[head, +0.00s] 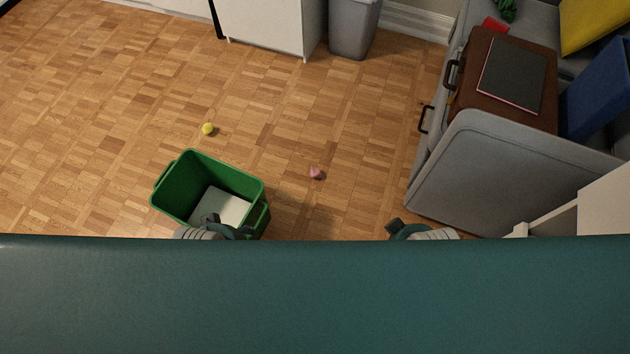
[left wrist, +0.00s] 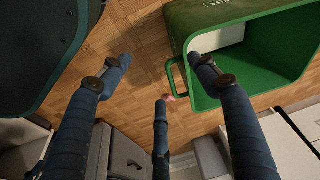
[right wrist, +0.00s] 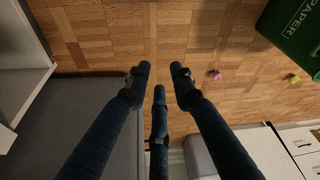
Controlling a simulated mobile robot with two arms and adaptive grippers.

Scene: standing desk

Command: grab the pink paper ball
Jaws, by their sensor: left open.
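The pink paper ball (head: 316,173) lies on the wooden floor, to the right of the green bin (head: 163,206) in the head view. The ball shows small in the right wrist view (right wrist: 215,75), right of the fingers. A bit of pink (left wrist: 170,98) shows by the bin's handle in the left wrist view. My left gripper (left wrist: 160,72) is open and empty, with one finger overlapping the bin in that view. My right gripper (right wrist: 160,75) has its fingers apart with bare floor between them. In the head view my teal body hides most of both grippers.
A yellow ball (head: 208,129) lies on the floor beyond the bin. The bin holds a white sheet (head: 222,206). A grey sofa (head: 490,180) with a brown suitcase (head: 480,70) stands at right. A grey trash can (head: 353,28) and white cabinet (head: 265,25) stand behind. Floor around the pink ball is clear.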

